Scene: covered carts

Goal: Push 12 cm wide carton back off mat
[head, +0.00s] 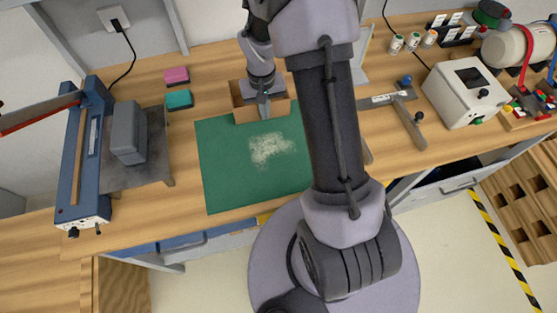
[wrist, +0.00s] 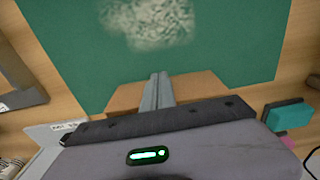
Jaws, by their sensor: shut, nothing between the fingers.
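The brown carton (head: 242,115) stands at the back edge of the green mat (head: 222,172). In the head view my arm and gripper hide part of it. My gripper (head: 264,108) is shut and empty, pointing down in front of or over the carton; I cannot tell whether it touches. In the wrist view the shut fingers (wrist: 158,88) cross the carton (wrist: 205,88), whose edge meets the green mat (wrist: 230,30). A pale grainy patch (head: 272,149) lies on the middle of the mat.
Pink (head: 176,76) and teal (head: 179,99) blocks lie left of the carton. A grey block on a dark plate (head: 152,170) and a blue-framed device (head: 75,170) stand further left. Right of my arm are a T-shaped tool (head: 408,123) and a white box device (head: 450,98).

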